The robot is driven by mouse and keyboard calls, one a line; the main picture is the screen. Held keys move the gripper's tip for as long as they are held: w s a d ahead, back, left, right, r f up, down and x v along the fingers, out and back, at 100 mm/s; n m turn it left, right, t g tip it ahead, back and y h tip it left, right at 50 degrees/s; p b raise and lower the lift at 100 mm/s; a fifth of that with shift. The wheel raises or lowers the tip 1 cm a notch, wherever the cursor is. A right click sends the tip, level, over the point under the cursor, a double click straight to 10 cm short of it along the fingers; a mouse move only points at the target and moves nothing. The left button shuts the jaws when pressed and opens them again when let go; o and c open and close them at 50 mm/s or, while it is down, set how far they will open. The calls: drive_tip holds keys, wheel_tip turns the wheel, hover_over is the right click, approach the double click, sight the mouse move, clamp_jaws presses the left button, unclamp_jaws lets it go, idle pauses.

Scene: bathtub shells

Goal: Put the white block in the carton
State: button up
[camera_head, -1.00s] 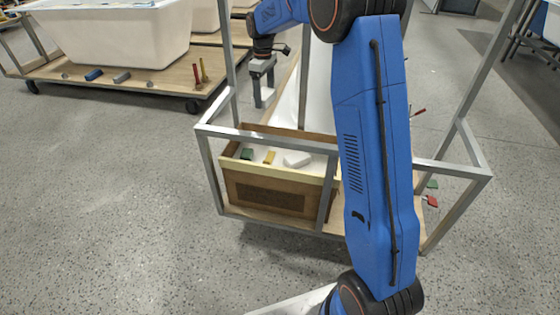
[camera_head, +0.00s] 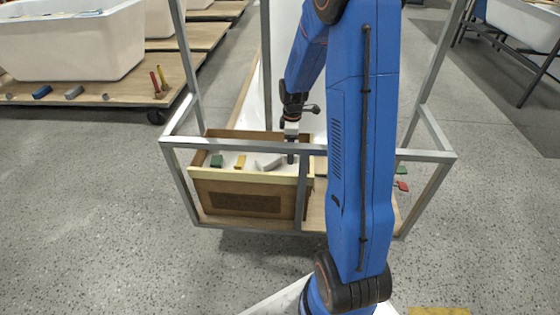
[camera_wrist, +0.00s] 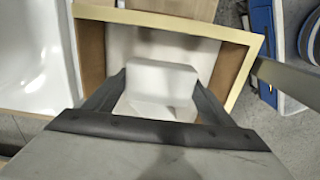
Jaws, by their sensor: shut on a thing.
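The brown carton (camera_head: 203,186) with a pale rim stands on the low trolley frame. It also shows in the wrist view (camera_wrist: 190,26), with its rim around a pale inside. The white block (camera_head: 268,163) is inside the carton's opening, at its right part, looking slightly tilted. My gripper (camera_head: 290,157) points down into the carton and is shut on the white block, which lies between the two dark fingers in the wrist view (camera_wrist: 160,80). Whether the block touches the carton's floor cannot be told.
A green block (camera_head: 217,160) and a yellow block (camera_head: 240,161) are in the carton, left of the white block. Grey metal bars (camera_head: 230,145) of the trolley run around the carton. A white tub (camera_head: 72,45) on another trolley stands at the left. The floor in front is clear.

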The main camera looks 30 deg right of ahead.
drive_tip(key=shift+f, duration=3.1)
drive_tip(key=o, duration=1)
drive_tip(key=shift+f, duration=0.1)
wheel_tip(320, 180, up, 12)
drive_tip(key=shift+r, duration=0.15)
